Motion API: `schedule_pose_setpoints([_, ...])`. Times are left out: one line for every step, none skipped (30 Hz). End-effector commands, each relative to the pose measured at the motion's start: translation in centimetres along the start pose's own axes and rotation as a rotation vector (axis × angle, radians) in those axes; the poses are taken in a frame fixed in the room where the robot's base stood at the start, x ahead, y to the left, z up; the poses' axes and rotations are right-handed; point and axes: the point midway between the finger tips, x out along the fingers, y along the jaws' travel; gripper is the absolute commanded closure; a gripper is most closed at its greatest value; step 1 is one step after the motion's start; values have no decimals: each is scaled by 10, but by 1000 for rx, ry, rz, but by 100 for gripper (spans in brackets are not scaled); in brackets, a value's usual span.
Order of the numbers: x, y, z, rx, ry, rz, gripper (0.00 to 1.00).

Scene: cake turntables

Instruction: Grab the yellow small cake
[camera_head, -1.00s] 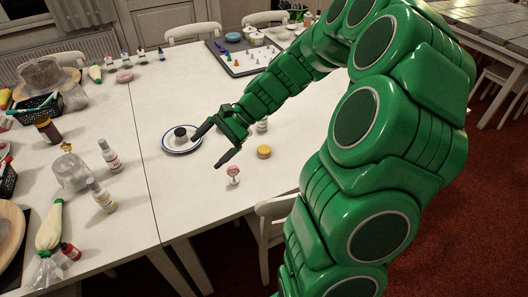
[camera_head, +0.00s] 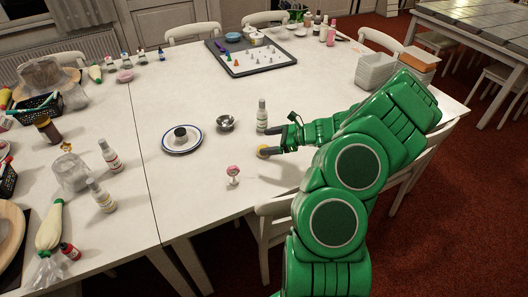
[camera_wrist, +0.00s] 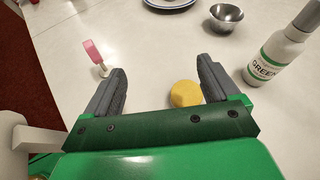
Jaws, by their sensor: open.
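The yellow small cake (camera_head: 264,152) is a low round disc on the white table, in the head view partly hidden by my gripper (camera_head: 272,141). In the wrist view the cake (camera_wrist: 186,94) lies between the open fingers of my gripper (camera_wrist: 164,82), nearer the right finger. It rests on the table, and the wrist view shows a gap to the left finger. I cannot tell whether the right finger touches it. My gripper is open and holds nothing.
A white bottle (camera_head: 262,116) and a metal bowl (camera_head: 225,123) stand close beyond the gripper. A pink-topped stand (camera_head: 233,174) is left of it. A plate (camera_head: 182,138) with a dark-topped item lies further left. A white chair (camera_head: 275,210) stands at the near table edge.

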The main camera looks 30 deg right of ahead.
Motion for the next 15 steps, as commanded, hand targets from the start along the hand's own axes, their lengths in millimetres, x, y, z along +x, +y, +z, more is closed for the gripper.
schedule_pose_setpoints([-6,-5,-17,39,4,-27,11])
schedule_pose_setpoints([-9,-8,-26,60,6,-44,11])
schedule_pose_setpoints([-14,-12,-37,86,7,-64,11])
schedule_pose_setpoints([-17,-14,-44,103,9,-77,11])
schedule_pose_setpoints([-20,-16,-51,118,10,-89,11])
schedule_pose_setpoints([-23,-18,-58,135,11,-102,11])
schedule_pose_setpoints([-25,-19,-62,145,12,-111,11])
schedule_pose_setpoints([-26,-21,-65,154,13,-118,11])
schedule_pose_setpoints([-28,-22,-68,162,13,-125,11])
schedule_pose_setpoints([-28,-22,-70,167,13,-128,11])
schedule_pose_setpoints([-28,-23,-72,170,14,-131,11])
schedule_pose_setpoints([-28,-23,-73,173,14,-132,11])
schedule_pose_setpoints([-26,-23,-73,174,14,-132,11])
schedule_pose_setpoints([-25,-23,-73,174,14,-132,11])
schedule_pose_setpoints([-22,-23,-73,174,14,-131,11])
